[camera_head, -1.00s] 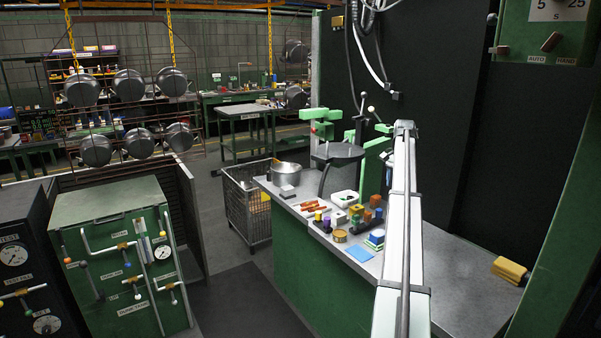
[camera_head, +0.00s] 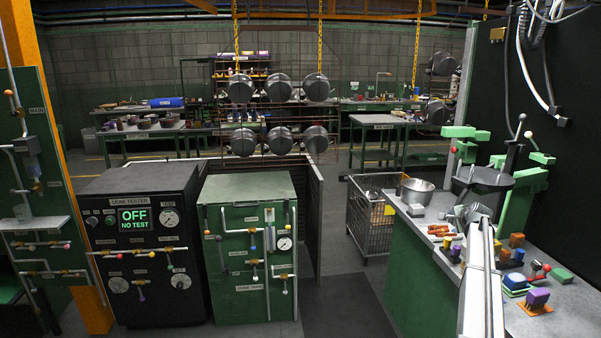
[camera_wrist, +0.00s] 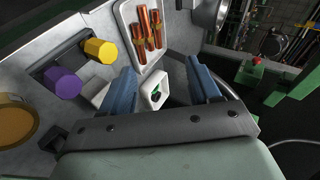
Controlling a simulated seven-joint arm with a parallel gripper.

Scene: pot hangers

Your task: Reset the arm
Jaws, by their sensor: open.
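My gripper (camera_wrist: 162,92) is open in the wrist view, with its two blue fingers apart. It hangs over the metal workbench (camera_wrist: 40,28). The fingertips are too small to make out there. A metal pot (camera_head: 417,191) stands at the bench's far end. Several more pots (camera_head: 278,140) hang on a wire rack at the back.
A white tray (camera_wrist: 124,14) with orange-brown parts lies beyond the fingers. A yellow knob (camera_wrist: 100,50) and a purple knob (camera_wrist: 62,83) are on the left. A green bench press (camera_head: 520,185) stands at the bench's back. A wire cart (camera_head: 370,222) and the leak tester (camera_head: 140,240) stand left of the bench.

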